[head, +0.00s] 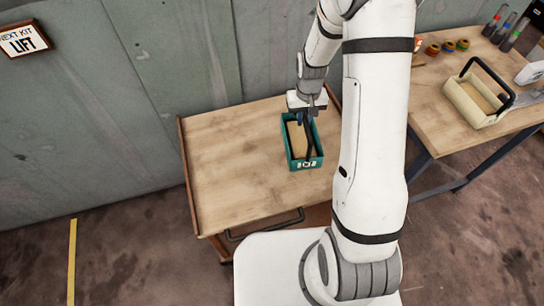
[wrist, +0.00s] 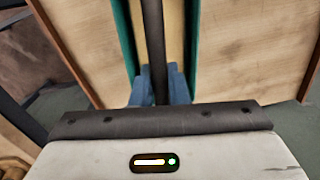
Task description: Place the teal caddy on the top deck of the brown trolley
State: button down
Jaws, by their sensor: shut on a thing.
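The teal caddy (head: 289,155) is a small open box with a dark handle and a tan inside. In the head view it is over the right part of the wooden top deck (head: 230,150) of the brown trolley. I cannot tell whether its base touches the deck. My gripper (head: 304,119) is above the caddy, shut on its handle. In the wrist view the dark handle (wrist: 153,45) runs between the blue fingertips (wrist: 160,85), with the caddy's teal walls (wrist: 193,40) on both sides.
The deck's left part is clear. A workbench (head: 430,125) at the right holds a cream caddy (head: 475,100) with a dark handle, several small rings (head: 448,47) and some tubes (head: 507,30).

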aim_at(304, 150)
jog(key=s+a+r+n+b, duration=0.1)
jog(key=s+a+n+b, duration=0.1)
jog(key=s+a+b, duration=0.45)
notch_tip(304, 150, down, 9)
jog(key=w, duration=0.1)
jog(key=shift+a+f+b, duration=0.2)
jog(key=shift+a+b, duration=0.05)
jog(key=shift+b, duration=0.2)
jog(key=shift+f, duration=0.2)
jog(key=c, duration=1.4)
grip_release()
